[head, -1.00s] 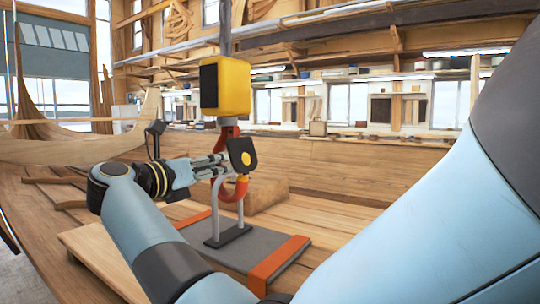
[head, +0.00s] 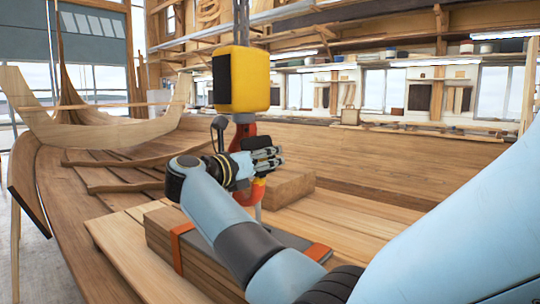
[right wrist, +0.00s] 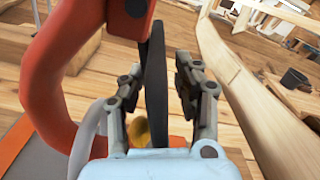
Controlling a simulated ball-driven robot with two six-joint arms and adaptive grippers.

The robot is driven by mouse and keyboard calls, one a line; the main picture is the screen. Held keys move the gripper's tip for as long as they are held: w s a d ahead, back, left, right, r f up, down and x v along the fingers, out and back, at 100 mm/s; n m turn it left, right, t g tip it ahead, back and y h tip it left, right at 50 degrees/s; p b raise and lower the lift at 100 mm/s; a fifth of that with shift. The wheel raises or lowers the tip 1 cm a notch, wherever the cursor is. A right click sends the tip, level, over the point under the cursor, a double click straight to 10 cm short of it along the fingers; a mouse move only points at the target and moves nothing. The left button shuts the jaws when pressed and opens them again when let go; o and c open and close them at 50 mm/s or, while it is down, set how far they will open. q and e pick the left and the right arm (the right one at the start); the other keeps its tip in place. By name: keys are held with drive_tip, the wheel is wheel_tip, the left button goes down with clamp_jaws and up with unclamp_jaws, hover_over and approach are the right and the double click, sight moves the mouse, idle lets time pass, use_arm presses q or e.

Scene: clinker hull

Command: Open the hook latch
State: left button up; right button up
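A yellow hoist block (head: 255,80) hangs at the centre of the head view. Below it is a red hook (head: 243,192), passing through a grey lifting bar (head: 258,213) on a strapped stack of planks (head: 165,240). My right gripper (head: 268,156) is in front of the hook and covers its latch there. In the right wrist view, the black latch plate (right wrist: 156,75) stands edge-on between the fingers of my open right gripper (right wrist: 157,85). The plate is close to the left finger, with a gap to the right one. The red hook (right wrist: 55,80) is left of the fingers. My left gripper is not in view.
A wooden block (head: 285,187) sits just behind the hook. A curved frame (head: 90,110) stands at the left. My own right arm fills the lower right of the head view.

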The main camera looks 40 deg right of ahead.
drive_tip(key=shift+a, duration=0.1)
drive_tip(key=shift+c, duration=0.9)
clamp_jaws()
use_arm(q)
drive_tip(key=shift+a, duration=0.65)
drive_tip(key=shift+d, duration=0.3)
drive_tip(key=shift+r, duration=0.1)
